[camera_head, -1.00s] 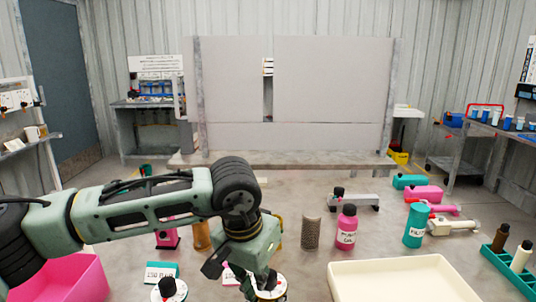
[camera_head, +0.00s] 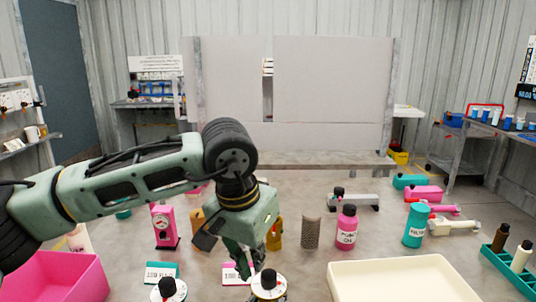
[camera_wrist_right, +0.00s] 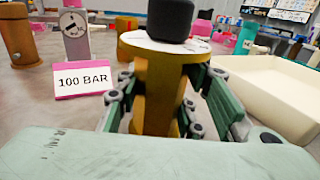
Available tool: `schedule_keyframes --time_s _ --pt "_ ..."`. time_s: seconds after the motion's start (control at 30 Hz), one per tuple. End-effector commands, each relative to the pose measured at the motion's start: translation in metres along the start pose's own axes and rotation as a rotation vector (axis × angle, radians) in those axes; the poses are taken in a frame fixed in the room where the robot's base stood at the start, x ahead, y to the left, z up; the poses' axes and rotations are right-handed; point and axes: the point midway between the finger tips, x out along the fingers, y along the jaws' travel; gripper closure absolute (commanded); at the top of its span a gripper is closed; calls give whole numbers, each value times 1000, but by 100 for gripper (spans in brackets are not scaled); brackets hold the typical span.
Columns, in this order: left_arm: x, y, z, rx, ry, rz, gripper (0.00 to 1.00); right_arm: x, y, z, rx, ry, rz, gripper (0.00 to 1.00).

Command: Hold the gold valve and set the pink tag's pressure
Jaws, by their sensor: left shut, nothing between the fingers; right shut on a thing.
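The gold valve (camera_head: 268,289) stands at the bottom edge of the head view, with a white dial and a black knob on top. In the right wrist view its gold body (camera_wrist_right: 157,95) is upright between the green fingers of my right gripper (camera_wrist_right: 165,110), which is shut on it. My left gripper (camera_head: 252,262) is shut and empty, pointing down just behind and above the knob; I cannot tell if it touches. The pink tag (camera_head: 236,273) stands left of the valve. It reads 100 BAR in the right wrist view (camera_wrist_right: 83,79).
A teal tag (camera_head: 162,272) and another dial valve (camera_head: 168,290) are left of the pink tag. A pink bin (camera_head: 62,278) is at far left, a cream tray (camera_head: 400,266) at right. A pink gauge (camera_head: 164,227), brown cylinder (camera_head: 311,231) and pink bottle (camera_head: 347,228) stand behind.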

Motion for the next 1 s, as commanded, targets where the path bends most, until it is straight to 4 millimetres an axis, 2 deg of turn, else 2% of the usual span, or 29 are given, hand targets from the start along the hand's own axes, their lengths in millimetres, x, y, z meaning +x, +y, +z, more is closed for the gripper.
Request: schedule_keyframes --time_s 0.03,0.3,0.33,0.57,0.87,1.0 --pt "0 0 0 0 0 0 100 0 -1 -5 -6 10 -2 100" --pt "-1 0 0 1 1 0 100 0 -1 -5 -7 10 -2 100" --pt "-1 0 0 1 1 0 100 0 -1 -5 -7 10 -2 65" --pt "-1 0 0 1 1 0 100 0 -1 -4 -5 6 -2 44" --pt "-1 0 0 1 1 0 100 0 -1 -2 -3 3 -1 43" --pt "-1 0 0 1 1 0 100 -9 0 -2 -1 3 0 43"
